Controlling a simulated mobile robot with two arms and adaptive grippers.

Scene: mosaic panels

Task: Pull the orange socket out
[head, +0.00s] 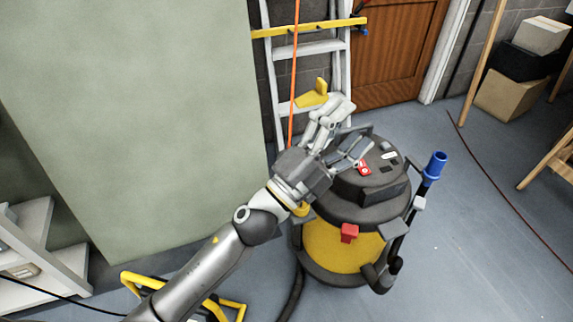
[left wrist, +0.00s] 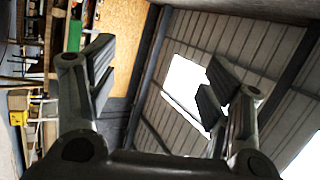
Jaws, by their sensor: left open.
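An orange cord (head: 293,82) hangs straight down in the head view, in front of the ladder, and passes out of sight behind my left gripper. I cannot make out an orange socket; my gripper may hide it. My left gripper (head: 350,130) is open, beside the cord and above the back of the vacuum. Its two fingers also show in the left wrist view (left wrist: 157,88), spread apart with nothing between them. My right gripper is not in view.
A yellow and black vacuum (head: 343,252) with a blue-ended tube (head: 435,165) stands just below my gripper. A ladder (head: 322,48) with yellow parts leans behind. A large pale green panel (head: 130,120) fills the left. Floor at right is mostly clear.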

